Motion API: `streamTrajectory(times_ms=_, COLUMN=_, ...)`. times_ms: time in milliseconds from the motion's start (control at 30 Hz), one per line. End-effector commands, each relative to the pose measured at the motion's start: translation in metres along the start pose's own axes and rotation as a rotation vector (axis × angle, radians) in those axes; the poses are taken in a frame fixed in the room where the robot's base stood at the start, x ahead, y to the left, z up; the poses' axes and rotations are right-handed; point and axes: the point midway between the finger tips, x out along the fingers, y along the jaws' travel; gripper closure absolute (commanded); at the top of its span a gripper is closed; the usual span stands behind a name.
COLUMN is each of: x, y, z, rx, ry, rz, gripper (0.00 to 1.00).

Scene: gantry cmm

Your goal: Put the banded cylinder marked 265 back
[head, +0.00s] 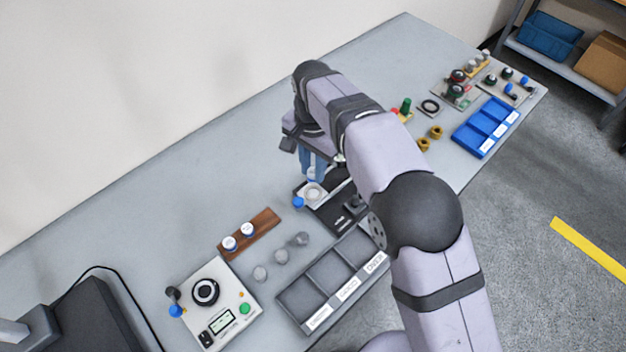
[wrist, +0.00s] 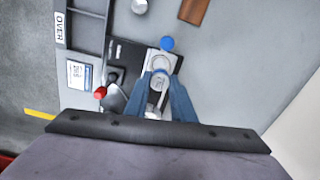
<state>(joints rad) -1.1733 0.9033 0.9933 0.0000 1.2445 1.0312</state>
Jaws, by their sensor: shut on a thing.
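My gripper (wrist: 160,92) is shut on a pale cylinder (wrist: 160,78) with a blue band in the wrist view. Its marking is too small to read. The cylinder is held over the light plate of a black gauge stand (head: 325,212); I cannot tell whether it touches the plate. In the head view my gripper (head: 313,176) hides most of it. A brown wooden rack (head: 265,221) lies to the lower left, with two white, blue-banded cylinders (head: 230,243) (head: 248,229) standing at its left part. The rack's right part looks bare. One end of the rack shows in the wrist view (wrist: 193,10).
Several grey cylinders (head: 281,256) stand between the rack and a dark three-compartment tray (head: 282,298). A white dial device (head: 213,305) is at lower left. A blue ball (head: 298,202) sits at the stand's left edge. A blue tray (head: 484,128) and small parts are at far right.

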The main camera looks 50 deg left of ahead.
Motion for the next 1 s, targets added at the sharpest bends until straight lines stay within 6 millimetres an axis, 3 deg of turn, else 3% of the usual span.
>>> streamTrajectory(times_ms=200, x=-0.026, y=-0.001, z=0.000, rx=0.000, ry=0.001, rz=-0.002, gripper=1.00)
streamTrajectory(times_ms=533, x=-0.041, y=-0.005, z=0.009, rx=-0.018, ry=0.000, rz=-0.001, gripper=1.00)
streamTrajectory(times_ms=733, x=-0.052, y=-0.021, z=0.051, rx=-0.099, ry=-0.002, rz=0.003, gripper=1.00)
streamTrajectory(times_ms=1000, x=-0.033, y=-0.024, z=0.113, rx=-0.206, ry=-0.002, rz=0.005, gripper=1.00)
